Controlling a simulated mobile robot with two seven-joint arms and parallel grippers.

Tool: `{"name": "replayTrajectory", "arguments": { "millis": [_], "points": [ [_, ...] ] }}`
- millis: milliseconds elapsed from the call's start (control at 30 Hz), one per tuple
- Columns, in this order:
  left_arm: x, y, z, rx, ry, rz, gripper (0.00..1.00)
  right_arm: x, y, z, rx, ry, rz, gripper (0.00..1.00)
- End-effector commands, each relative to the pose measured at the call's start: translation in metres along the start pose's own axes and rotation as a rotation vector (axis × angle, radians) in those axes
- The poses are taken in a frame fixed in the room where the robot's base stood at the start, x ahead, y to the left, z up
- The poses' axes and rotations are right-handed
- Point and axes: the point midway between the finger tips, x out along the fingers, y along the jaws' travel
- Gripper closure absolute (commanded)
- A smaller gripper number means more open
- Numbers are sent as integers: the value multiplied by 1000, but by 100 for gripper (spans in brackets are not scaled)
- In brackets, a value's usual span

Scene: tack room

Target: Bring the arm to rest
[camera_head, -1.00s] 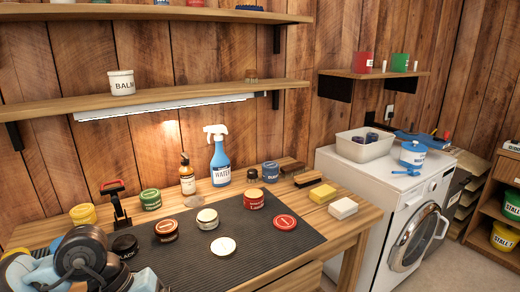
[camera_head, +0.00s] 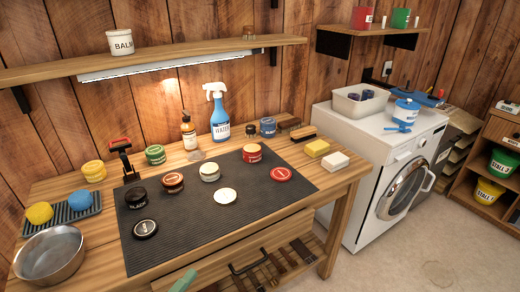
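Neither of my grippers shows in the head view. The wooden workbench (camera_head: 325,192) carries a dark ribbed mat (camera_head: 190,235). On the mat stand a black tin (camera_head: 135,198), a brown tin (camera_head: 172,183), a cream tin (camera_head: 210,172) and a red tin (camera_head: 252,153). A dark disc (camera_head: 145,228), a cream disc (camera_head: 225,196) and a red disc (camera_head: 281,174) lie flat in front of them.
A metal bowl (camera_head: 50,255) and a tray (camera_head: 65,216) with yellow and blue sponges stand at the left. A blue spray bottle (camera_head: 219,115) and amber bottle (camera_head: 189,132) stand behind the mat. A washing machine (camera_head: 375,148) is right of the bench. A pale green object (camera_head: 183,282) shows at the bottom edge.

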Motion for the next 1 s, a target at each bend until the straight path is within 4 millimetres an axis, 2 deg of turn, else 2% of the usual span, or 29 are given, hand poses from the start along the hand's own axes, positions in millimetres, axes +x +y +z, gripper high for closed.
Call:
{"name": "replayTrajectory", "arguments": {
  "millis": [100,200,300,400,500,633,900,1000],
  "points": [
    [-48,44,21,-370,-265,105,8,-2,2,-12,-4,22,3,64],
    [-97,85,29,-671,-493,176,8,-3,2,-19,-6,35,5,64],
    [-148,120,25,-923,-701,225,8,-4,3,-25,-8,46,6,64],
    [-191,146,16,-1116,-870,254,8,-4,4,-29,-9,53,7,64],
    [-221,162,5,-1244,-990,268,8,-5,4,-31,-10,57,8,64],
    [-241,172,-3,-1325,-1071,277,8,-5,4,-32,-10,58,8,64],
    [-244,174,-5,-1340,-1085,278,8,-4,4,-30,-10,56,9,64],
    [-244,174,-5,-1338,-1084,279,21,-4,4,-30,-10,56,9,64]
  ]
}}
